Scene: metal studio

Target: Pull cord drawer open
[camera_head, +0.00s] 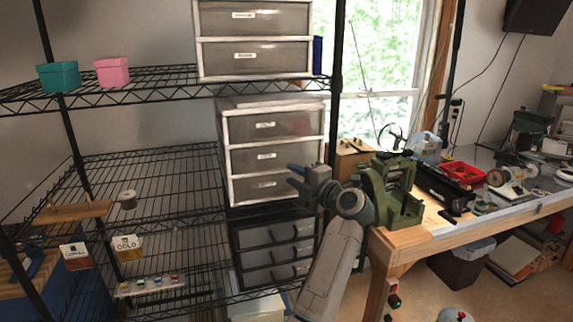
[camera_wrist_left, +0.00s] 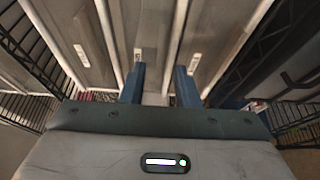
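A white-framed unit with three grey drawers (camera_head: 275,135) stands on the middle shelf. All three look shut, and each has a small white label too small to read, so I cannot tell which is the cord drawer. Two more labelled grey drawers (camera_head: 255,57) stand on the shelf above. My left gripper (camera_head: 292,176) is in front of the lower right part of the three-drawer unit. In the left wrist view, its two blue fingers (camera_wrist_left: 160,82) are apart with nothing between them, pointing at grey drawer fronts (camera_wrist_left: 154,25). Contact cannot be told. My right gripper is not in view.
A black wire shelf (camera_head: 160,180) surrounds the drawers, with a dark drawer unit (camera_head: 272,250) below. A wooden workbench (camera_head: 440,230) with a green machine (camera_head: 395,190) stands close on the right. Teal (camera_head: 58,77) and pink (camera_head: 112,71) boxes sit on the upper left shelf.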

